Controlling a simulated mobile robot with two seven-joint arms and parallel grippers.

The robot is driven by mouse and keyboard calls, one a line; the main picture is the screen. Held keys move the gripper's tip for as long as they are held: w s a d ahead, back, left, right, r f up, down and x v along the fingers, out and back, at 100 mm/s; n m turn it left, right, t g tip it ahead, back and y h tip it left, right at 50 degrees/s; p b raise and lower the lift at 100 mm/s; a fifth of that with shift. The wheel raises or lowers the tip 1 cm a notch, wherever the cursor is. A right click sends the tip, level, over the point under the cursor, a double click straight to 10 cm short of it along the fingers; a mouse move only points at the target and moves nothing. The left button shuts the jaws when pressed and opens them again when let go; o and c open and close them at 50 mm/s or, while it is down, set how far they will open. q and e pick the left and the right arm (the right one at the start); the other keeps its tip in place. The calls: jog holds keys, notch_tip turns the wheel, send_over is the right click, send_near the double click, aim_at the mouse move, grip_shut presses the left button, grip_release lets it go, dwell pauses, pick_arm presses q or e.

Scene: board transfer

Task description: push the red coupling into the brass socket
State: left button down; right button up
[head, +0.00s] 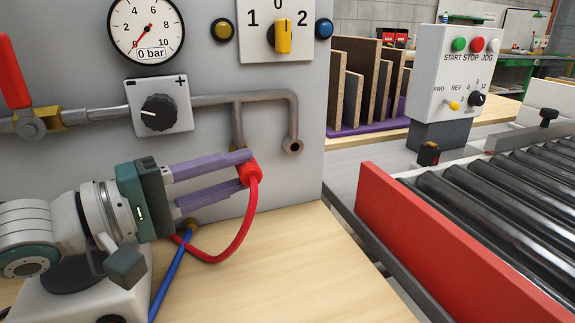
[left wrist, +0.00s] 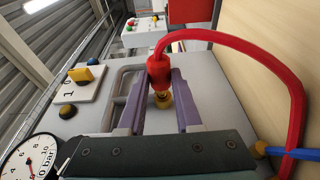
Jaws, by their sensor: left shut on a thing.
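My left gripper (head: 247,168) reaches in from the left in the head view, its purple fingers shut on the red coupling (head: 253,174). The coupling is held at the fingertips in front of the grey panel, with a red hose hanging from it. In the left wrist view the coupling (left wrist: 157,68) sits between the fingertips. The brass socket (left wrist: 162,99) shows between the fingers there, close to the coupling in the picture; I cannot tell if they touch. My right gripper is not in view.
The grey panel (head: 290,60) carries a gauge (head: 146,28), a knob, a yellow selector and pipes. A blue hose (head: 170,270) runs down from a brass fitting below the gripper. A red-sided roller conveyor (head: 430,240) stands at right. The wooden tabletop (head: 290,280) is clear in front.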

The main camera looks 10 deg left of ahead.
pick_arm(q)
jog(key=shift+w+a+b, duration=0.45)
jog(key=shift+w+b, duration=0.05)
jog(key=shift+b, duration=0.05)
jog(key=c, duration=0.5)
grip_release()
jog(key=v, duration=1)
jog(key=shift+w, duration=0.1)
